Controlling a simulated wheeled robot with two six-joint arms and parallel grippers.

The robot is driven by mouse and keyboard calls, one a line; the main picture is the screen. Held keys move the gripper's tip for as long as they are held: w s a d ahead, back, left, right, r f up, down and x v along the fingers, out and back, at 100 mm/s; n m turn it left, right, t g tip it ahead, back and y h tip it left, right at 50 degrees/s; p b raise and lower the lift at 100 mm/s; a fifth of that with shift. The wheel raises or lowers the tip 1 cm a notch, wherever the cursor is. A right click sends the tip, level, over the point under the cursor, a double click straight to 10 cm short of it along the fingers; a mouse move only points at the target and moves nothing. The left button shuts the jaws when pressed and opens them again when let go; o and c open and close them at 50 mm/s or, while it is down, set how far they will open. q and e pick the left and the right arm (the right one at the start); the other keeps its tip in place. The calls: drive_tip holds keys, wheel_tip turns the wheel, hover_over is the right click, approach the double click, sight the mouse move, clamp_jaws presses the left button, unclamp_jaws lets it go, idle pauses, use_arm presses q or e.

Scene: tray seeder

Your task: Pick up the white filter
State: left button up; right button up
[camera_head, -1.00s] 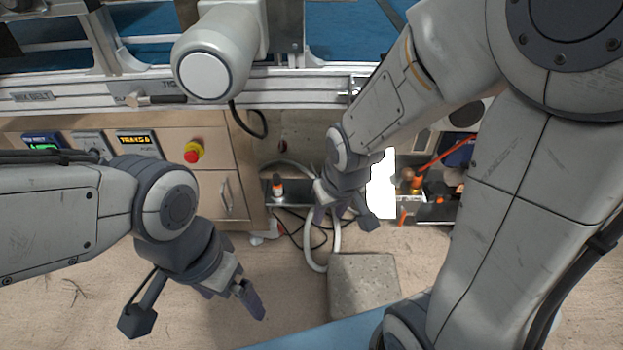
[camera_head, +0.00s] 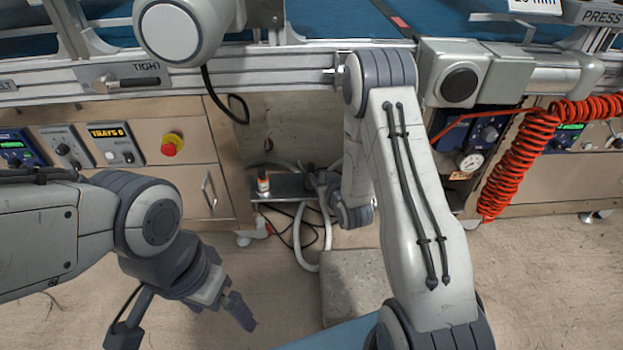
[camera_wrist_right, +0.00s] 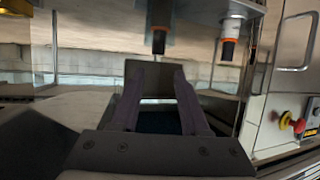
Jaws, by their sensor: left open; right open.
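A small upright part with a white body, orange band and dark top (camera_head: 263,184) stands on a metal shelf (camera_head: 285,188) below the bench; it may be the white filter, but I cannot be sure. It appears upside down in the right wrist view (camera_wrist_right: 232,25), right of the fingers. A darker part with an orange band (camera_wrist_right: 160,20) hangs into that view ahead of the fingers. My right gripper (camera_head: 318,180) is at the shelf's right side, partly hidden by its wrist; its fingers (camera_wrist_right: 157,75) are apart and empty. My left gripper (camera_head: 222,308) is open and empty, low at the left.
A wooden cabinet with a red stop button (camera_head: 171,145) stands left of the shelf. A pale hose (camera_head: 326,235) and dark cables hang below it. A grey block (camera_head: 350,285) is on the floor. A red coiled hose (camera_head: 510,160) hangs at the right.

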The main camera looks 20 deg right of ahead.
sight(312, 167)
drive_tip(key=b+x, duration=0.1)
drive_tip(key=x, duration=0.2)
drive_tip(key=b+x, duration=0.1)
drive_tip(key=x, duration=0.2)
drive_tip(key=b+x, duration=0.2)
drive_tip(key=shift+w+d+f, duration=0.2)
drive_tip(key=shift+w+f, duration=0.05)
drive_tip(key=shift+f, duration=0.25)
drive_tip(key=shift+w, duration=0.45)
clamp_jaws()
idle(0.5)
